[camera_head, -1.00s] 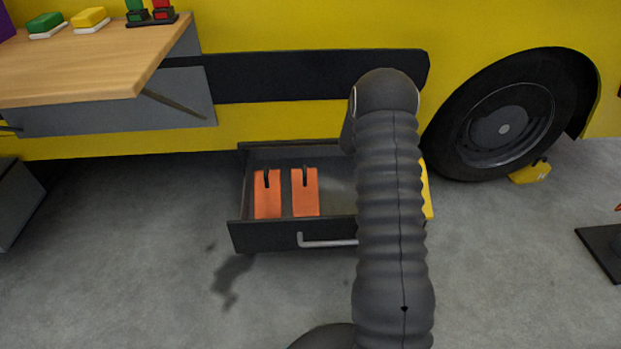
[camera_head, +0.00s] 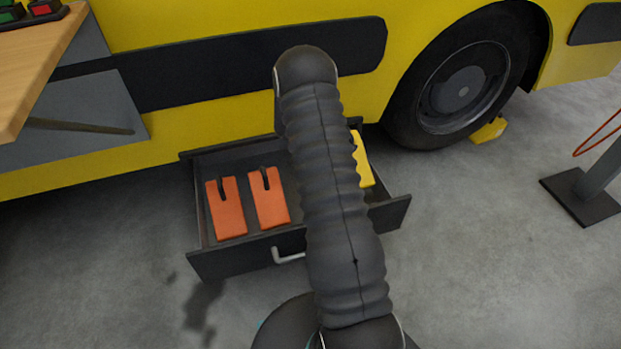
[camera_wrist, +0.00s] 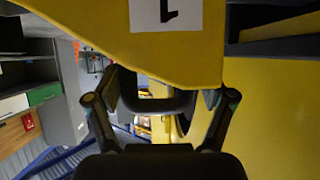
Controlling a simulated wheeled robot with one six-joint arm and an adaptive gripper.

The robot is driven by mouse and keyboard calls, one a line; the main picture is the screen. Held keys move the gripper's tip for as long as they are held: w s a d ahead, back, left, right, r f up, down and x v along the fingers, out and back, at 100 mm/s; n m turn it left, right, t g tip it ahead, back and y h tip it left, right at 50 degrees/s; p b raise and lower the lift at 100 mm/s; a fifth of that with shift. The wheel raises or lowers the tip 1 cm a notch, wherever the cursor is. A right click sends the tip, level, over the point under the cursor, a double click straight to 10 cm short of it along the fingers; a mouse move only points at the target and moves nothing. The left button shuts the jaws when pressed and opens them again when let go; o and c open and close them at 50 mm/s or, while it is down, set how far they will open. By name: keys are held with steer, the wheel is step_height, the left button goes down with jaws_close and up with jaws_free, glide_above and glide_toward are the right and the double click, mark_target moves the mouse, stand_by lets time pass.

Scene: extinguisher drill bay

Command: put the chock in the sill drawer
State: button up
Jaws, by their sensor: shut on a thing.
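In the wrist view my gripper (camera_wrist: 161,98) is shut on the dark handle of the yellow chock (camera_wrist: 120,42), which bears a white label with a black mark. In the head view my arm hides the gripper. A yellow piece (camera_head: 363,162) shows past the arm's right side, over or in the right part of the drawer; it looks like the held chock. The sill drawer (camera_head: 225,263) is pulled out below the yellow vehicle. I cannot tell whether the chock touches the drawer floor.
Two orange pieces with black handles, a left one (camera_head: 227,212) and a right one (camera_head: 269,200), lie in the drawer's left part. Another yellow chock (camera_head: 489,131) sits by the wheel (camera_head: 462,90). A wooden shelf (camera_head: 35,65) juts out upper left. A dark stand base (camera_head: 580,197) is at right.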

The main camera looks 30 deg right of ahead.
steer(key=shift+f+b, duration=0.4)
steer(key=shift+f, duration=3.85)
steer(key=shift+f, duration=0.2)
steer(key=o, duration=1.7)
steer(key=shift+r, duration=0.2)
steer(key=p+v, duration=0.1)
steer(key=v, duration=1.1)
steer(key=shift+s, duration=0.15)
